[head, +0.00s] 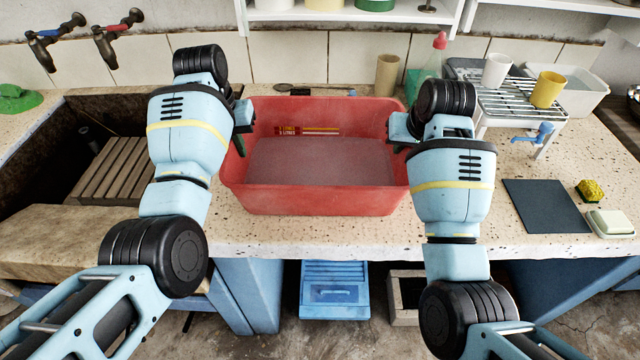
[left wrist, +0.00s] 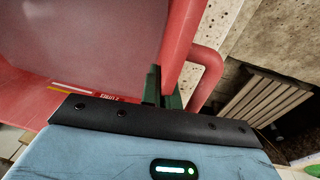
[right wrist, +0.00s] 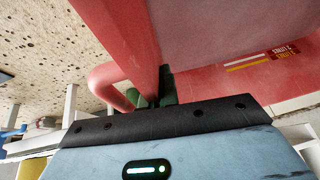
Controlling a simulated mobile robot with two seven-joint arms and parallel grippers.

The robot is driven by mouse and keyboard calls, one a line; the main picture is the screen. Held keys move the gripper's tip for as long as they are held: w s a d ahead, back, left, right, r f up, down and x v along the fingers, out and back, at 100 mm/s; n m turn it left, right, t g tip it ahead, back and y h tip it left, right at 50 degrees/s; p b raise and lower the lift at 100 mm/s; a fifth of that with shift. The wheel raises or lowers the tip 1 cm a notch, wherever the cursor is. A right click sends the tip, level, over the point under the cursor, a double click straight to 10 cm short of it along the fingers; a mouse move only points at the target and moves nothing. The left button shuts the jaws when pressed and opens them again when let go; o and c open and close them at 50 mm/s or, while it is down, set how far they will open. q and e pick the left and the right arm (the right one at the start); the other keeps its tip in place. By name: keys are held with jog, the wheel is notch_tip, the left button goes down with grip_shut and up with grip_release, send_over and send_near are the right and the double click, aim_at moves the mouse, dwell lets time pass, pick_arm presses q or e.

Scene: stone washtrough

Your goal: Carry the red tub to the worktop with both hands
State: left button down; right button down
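The red tub (head: 315,201) is upright and level over the speckled stone worktop (head: 330,236), near its front edge; it seems to rest there, with no clear gap visible. It holds greyish water and has a printed level mark inside. My left gripper (head: 240,140) is at the tub's left wall; in the left wrist view its green fingers (left wrist: 163,90) straddle the wall, one inside and one between wall and handle. My right gripper (head: 399,143) is likewise at the right wall, its fingers (right wrist: 157,90) closed on either side of it. The fingertips are partly hidden.
The stone trough (head: 40,150) with a slatted wooden board (head: 112,168) lies left. A dark mat (head: 545,206), sponge (head: 590,190) and soap dish (head: 611,223) lie right.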

pick_arm(q)
jog(key=c, duration=1.6)
grip_release()
jog(key=shift+s, duration=0.1)
jog(key=shift+c, duration=0.2)
pick_arm(e)
jog(key=c, duration=1.7)
grip_release()
jog(key=shift+s, duration=0.1)
pick_arm(q)
notch_tip(320, 180, up, 7)
jog(key=shift+s+a+r, duration=0.2)
jog(key=shift+s+a, duration=0.1)
jog(key=shift+a, duration=0.05)
pick_arm(e)
jog(key=v, duration=1.2)
